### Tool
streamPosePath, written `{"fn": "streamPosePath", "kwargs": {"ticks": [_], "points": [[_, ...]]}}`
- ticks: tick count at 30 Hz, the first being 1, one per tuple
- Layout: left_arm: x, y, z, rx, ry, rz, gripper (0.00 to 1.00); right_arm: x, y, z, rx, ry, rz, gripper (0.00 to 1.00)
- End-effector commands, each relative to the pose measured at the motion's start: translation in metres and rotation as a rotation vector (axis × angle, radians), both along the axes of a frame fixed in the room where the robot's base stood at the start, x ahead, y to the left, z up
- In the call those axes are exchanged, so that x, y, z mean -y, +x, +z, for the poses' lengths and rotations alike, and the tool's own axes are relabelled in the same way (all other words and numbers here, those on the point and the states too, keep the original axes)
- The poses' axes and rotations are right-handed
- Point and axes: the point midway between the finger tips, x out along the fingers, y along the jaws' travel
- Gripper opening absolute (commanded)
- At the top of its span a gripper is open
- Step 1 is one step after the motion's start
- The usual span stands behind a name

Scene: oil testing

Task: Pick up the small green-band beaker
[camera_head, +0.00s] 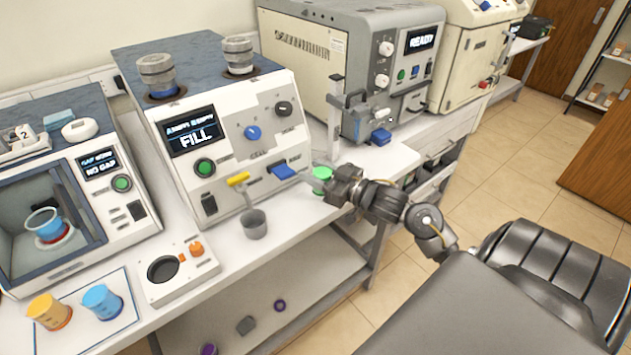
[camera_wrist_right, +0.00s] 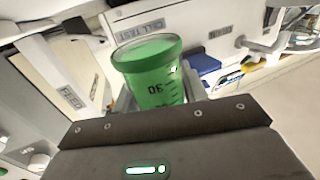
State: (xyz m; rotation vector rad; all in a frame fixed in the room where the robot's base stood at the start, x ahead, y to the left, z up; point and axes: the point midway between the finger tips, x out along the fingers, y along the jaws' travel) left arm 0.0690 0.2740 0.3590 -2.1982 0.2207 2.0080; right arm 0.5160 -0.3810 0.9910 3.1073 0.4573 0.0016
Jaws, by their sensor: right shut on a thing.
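The small green-band beaker (camera_head: 322,174) is at my right gripper (camera_head: 325,186), near the front edge of the bench below the FILL machine's right end. In the right wrist view the green beaker (camera_wrist_right: 152,78) shows large, with dark graduation marks on its side, and sits slightly tilted in the picture. My right gripper is shut on it. The fingertips are mostly hidden behind the beaker and the dark gripper body. I cannot tell whether the beaker touches the bench top. My left gripper is not in view.
The FILL machine (camera_head: 225,125) stands behind, with a blue tab (camera_head: 284,171) and a yellow lever (camera_head: 238,179) on its front. A grey cup (camera_head: 253,223) is at the bench edge. Orange (camera_head: 49,311) and blue (camera_head: 102,301) beakers stand at lower left. Open floor lies right.

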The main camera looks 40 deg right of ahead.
Motion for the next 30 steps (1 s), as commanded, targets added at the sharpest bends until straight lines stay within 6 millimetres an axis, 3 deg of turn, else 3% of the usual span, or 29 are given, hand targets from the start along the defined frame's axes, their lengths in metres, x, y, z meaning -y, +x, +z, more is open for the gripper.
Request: {"fn": "streamPosePath", "kwargs": {"ticks": [7,11,13,21,30], "points": [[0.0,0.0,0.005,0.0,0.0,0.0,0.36,-0.02,-0.042,0.054,0.002,-0.006,0.004,0.17],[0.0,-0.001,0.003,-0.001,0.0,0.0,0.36,-0.036,-0.078,0.067,-0.002,-0.003,0.003,0.17],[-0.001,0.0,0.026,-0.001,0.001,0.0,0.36,-0.04,-0.087,0.081,-0.009,0.007,0.001,0.17],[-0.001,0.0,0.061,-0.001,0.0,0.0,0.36,-0.051,-0.111,0.089,-0.005,0.006,0.001,0.17],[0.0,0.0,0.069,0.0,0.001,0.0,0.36,-0.055,-0.12,0.089,-0.002,0.003,0.0,0.17]]}}
